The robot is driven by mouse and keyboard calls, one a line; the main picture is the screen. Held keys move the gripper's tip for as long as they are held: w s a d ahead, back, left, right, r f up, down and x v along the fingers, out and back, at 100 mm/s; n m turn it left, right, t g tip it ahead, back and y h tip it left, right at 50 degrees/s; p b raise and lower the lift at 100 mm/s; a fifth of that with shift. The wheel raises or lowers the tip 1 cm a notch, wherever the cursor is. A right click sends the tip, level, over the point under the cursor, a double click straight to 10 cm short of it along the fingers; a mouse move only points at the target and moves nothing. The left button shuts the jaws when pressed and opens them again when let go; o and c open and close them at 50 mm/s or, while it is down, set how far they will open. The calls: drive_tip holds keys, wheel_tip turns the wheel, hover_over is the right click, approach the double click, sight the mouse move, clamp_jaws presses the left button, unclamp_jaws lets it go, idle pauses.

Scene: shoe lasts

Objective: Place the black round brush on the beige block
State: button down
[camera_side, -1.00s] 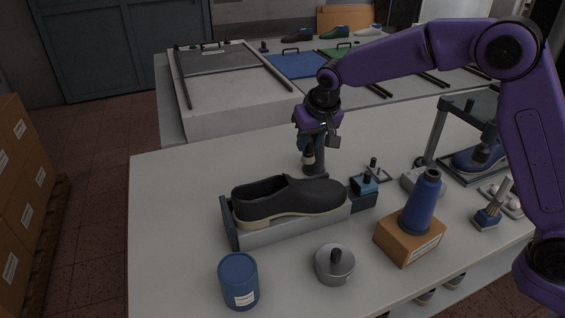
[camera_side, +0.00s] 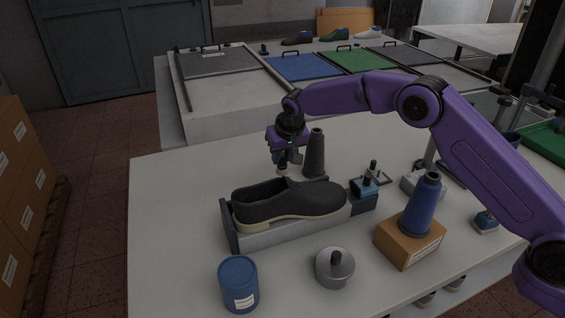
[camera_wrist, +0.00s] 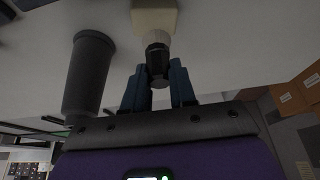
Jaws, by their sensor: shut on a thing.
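My gripper (camera_side: 284,160) is behind the shoe in the side view. In the wrist view its blue fingers (camera_wrist: 159,88) are shut on the black round brush (camera_wrist: 157,62). The brush has a dark handle and a pale round end that points away from my gripper. The beige block (camera_wrist: 153,14) lies just beyond the pale end in the wrist view, and the brush overlaps its near edge there. I cannot tell whether brush and block touch. In the side view I cannot make out the block; the shoe and gripper cover that area.
A dark grey cone (camera_side: 316,155) stands close to the right of my gripper. A black shoe (camera_side: 290,203) sits on a grey stand in front. A blue cone (camera_side: 421,205) on an orange-brown box, a lidded metal pot (camera_side: 334,267) and a blue can (camera_side: 238,283) stand nearer. The table's left side is clear.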

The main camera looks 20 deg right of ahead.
sight(284, 158)
drive_tip(key=shift+f, duration=1.35)
drive_tip(key=shift+f, duration=0.1)
drive_tip(key=c, duration=0.9)
unclamp_jaws()
drive_tip(key=v, duration=1.2)
